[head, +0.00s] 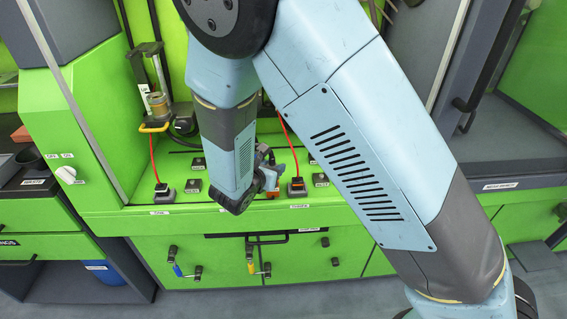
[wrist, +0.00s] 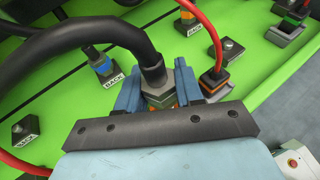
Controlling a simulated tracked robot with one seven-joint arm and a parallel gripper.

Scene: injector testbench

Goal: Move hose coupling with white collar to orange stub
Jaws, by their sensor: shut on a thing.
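My gripper (head: 268,177) is low over the green bench top. Its blue fingers, also in the wrist view (wrist: 157,92), are shut on a grey hose coupling (wrist: 158,93) at the end of a thick black hose. A white collar on it cannot be made out. A little orange (head: 272,194) shows at the gripper in the head view, and orange also shows just below the coupling in the wrist view; I cannot tell whether this is the orange stub or whether the coupling touches it. My arm hides part of the bench.
Just right of my gripper, a block with an orange band (wrist: 214,82) carries a red hose. A blue-collared fitting (wrist: 103,64) stands to the left. Other dark blocks (head: 193,187) dot the bench top. The black hose arches across the left of the wrist view.

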